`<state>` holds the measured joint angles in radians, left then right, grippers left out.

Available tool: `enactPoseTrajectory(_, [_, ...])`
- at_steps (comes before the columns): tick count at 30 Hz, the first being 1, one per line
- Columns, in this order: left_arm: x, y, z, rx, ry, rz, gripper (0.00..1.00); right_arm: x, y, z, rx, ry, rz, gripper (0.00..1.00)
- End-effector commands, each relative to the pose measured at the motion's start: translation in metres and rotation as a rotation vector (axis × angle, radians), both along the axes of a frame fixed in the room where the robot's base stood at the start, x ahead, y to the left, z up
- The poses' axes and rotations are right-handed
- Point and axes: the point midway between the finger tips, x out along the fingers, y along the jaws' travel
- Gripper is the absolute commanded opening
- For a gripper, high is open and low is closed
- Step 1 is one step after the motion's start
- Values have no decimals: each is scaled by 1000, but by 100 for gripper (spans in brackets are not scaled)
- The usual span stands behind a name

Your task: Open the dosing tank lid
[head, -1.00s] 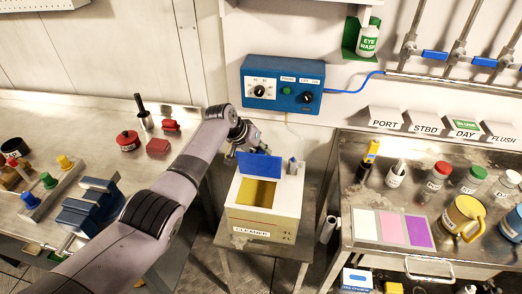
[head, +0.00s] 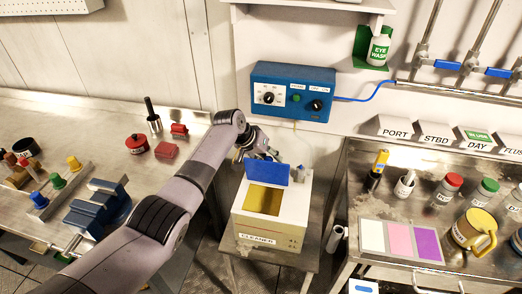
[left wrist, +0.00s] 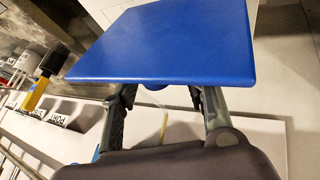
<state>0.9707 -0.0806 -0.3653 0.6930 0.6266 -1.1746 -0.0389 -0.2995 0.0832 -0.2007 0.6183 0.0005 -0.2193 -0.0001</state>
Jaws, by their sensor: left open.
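The dosing tank (head: 270,232) is a cream box marked CLEANER on a small stand in the middle of the head view. Its blue lid (head: 268,173) stands raised at the back of the opening, and the yellow inside shows. My left gripper (head: 262,150) is just behind the raised lid. In the left wrist view the lid (left wrist: 165,45) fills the upper middle and hides the fingertips. The fingers are spread apart behind it; whether they touch it I cannot tell. My right gripper is not in view.
A blue control box (head: 292,90) hangs on the wall behind the tank. The left bench holds a blue vise (head: 98,207) and red pots. The right bench (head: 350,262) holds bottles, a yellow mug (head: 474,230) and a colour card (head: 400,240).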

Motion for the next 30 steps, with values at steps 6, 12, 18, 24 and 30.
enactPoseTrajectory(6, [-8, 13, 21, 0, -4, 2, 42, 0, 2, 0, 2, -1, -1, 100])
enactPoseTrajectory(12, [-21, 30, 53, 1, -4, 1, 42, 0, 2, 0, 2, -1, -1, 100])
enactPoseTrajectory(18, [-32, 45, 82, 2, -3, 2, 42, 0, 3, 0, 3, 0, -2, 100])
enactPoseTrajectory(24, [-38, 52, 94, 0, -1, 2, 42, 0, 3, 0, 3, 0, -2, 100])
enactPoseTrajectory(30, [-39, 52, 95, 1, 0, 1, 42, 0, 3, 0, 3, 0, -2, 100])
